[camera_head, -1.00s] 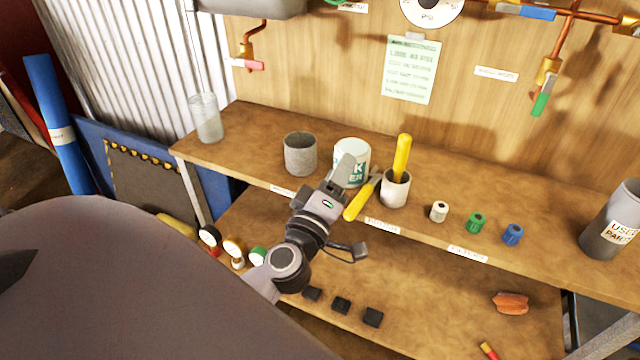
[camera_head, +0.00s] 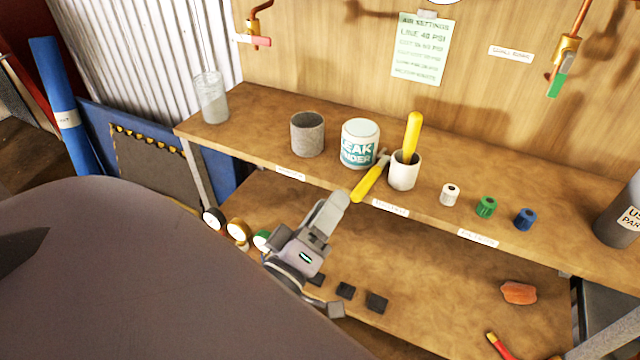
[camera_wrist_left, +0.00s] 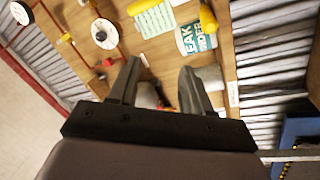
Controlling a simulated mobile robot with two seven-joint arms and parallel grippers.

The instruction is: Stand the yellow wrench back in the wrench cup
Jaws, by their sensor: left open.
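A yellow-handled wrench (camera_head: 370,178) lies at the front edge of the upper shelf, its handle sticking out over the edge and its grey end beside the pale cup (camera_head: 404,172). Another yellow handle (camera_head: 412,135) stands upright in that cup. My left gripper (camera_head: 328,212) is open, below and left of the lying wrench and apart from it. In the left wrist view the open fingers (camera_wrist_left: 160,68) have nothing held between them. A yellow piece (camera_wrist_left: 208,18) shows at the top there; I cannot tell which handle it is. My right gripper is not in view.
A white leak finder tub (camera_head: 360,145) and a grey cup (camera_head: 307,134) stand left of the pale cup. White, green (camera_head: 486,207) and blue fittings stand to its right. Gauges (camera_head: 238,230) and black blocks (camera_head: 376,303) are on the lower shelf near my arm.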

